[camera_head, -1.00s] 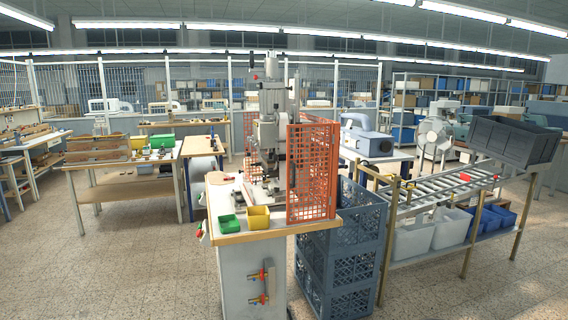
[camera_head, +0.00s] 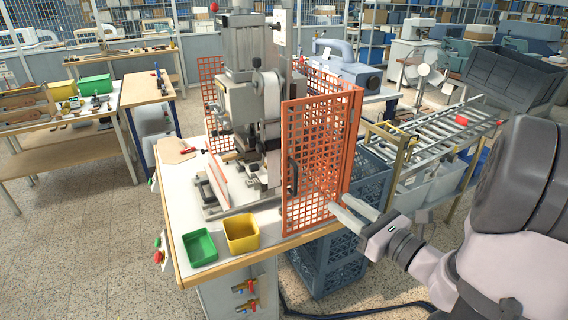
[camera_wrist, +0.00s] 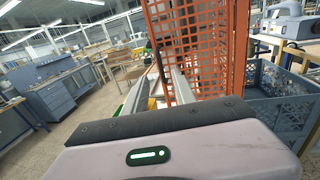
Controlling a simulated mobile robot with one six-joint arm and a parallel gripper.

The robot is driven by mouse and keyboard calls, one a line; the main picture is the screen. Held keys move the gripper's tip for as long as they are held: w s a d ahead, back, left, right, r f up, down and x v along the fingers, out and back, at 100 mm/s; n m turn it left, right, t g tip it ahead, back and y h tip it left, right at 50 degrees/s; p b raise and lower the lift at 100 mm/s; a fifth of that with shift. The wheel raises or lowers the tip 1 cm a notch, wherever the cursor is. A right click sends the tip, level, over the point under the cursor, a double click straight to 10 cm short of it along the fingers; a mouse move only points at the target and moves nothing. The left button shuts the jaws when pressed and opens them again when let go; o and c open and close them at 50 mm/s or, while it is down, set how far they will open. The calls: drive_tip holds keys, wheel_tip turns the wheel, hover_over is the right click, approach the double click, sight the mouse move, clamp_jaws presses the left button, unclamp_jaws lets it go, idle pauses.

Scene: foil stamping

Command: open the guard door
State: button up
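The guard door is an orange mesh panel (camera_head: 314,165) at the front right corner of the stamping press (camera_head: 248,105). A dark upright handle (camera_head: 292,176) sits near its left edge. The door's right edge meets another orange mesh panel (camera_head: 351,130). My gripper (camera_head: 336,202) is to the right of the door, low near its bottom right corner. Its two pale fingers are apart with nothing between them. In the wrist view the fingers (camera_wrist: 155,88) point toward the orange mesh (camera_wrist: 190,45); whether they touch it I cannot tell.
A green bin (camera_head: 200,248) and a yellow bin (camera_head: 241,234) stand on the press table's front edge. Stacked blue crates (camera_head: 322,270) stand under my gripper. A roller conveyor (camera_head: 440,140) is at the right. Floor at the left is free.

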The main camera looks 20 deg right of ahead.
approach(299, 175)
drive_tip(key=w+a+r, duration=0.4)
drive_tip(key=w+a, duration=0.1)
drive_tip(key=shift+s+d+f, duration=0.1)
drive_tip(key=shift+d, duration=0.05)
clamp_jaws()
idle(1.0)
